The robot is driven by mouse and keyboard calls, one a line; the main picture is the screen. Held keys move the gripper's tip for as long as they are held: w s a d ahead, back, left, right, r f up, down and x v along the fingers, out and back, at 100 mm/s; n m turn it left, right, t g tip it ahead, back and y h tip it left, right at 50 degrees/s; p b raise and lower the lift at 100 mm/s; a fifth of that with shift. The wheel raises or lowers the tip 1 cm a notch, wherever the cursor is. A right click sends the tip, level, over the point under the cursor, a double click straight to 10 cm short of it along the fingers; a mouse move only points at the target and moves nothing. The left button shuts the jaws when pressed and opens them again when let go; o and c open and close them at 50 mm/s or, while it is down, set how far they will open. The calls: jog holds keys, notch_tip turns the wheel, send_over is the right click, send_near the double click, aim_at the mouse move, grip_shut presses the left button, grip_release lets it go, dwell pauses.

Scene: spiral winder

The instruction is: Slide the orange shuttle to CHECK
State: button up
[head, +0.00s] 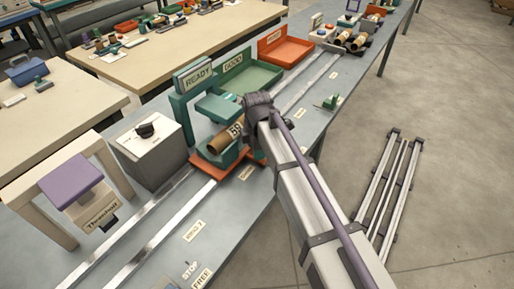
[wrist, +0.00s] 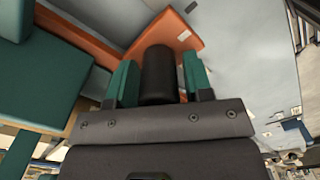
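The orange shuttle (head: 207,166) sits on the rails of the long grey bench in the head view, carrying a brown cardboard tube (head: 218,143) beside the green machine. In the wrist view the shuttle's orange plate (wrist: 198,38) lies beyond my gripper (wrist: 161,78). A black upright handle (wrist: 158,72) stands between the two teal fingers. The fingers lie very close on both sides; I cannot tell whether they press on it. In the head view my arm hides the fingertips. A small label (head: 245,173) beside the shuttle is partly hidden; I cannot read CHECK on any label.
A READY sign (head: 199,77) tops the green machine. Bare rails (head: 302,82) run up-right past a green tray (head: 250,78) and an orange tray (head: 289,52). A grey box (head: 152,154) and a purple-topped stand (head: 72,185) line the lower left. Rails lie on the floor at right.

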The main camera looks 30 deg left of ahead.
jog(key=shift+o, duration=0.9)
notch_tip(320, 180, up, 11)
jog(key=p, duration=1.1)
jog(key=shift+f, duration=0.1)
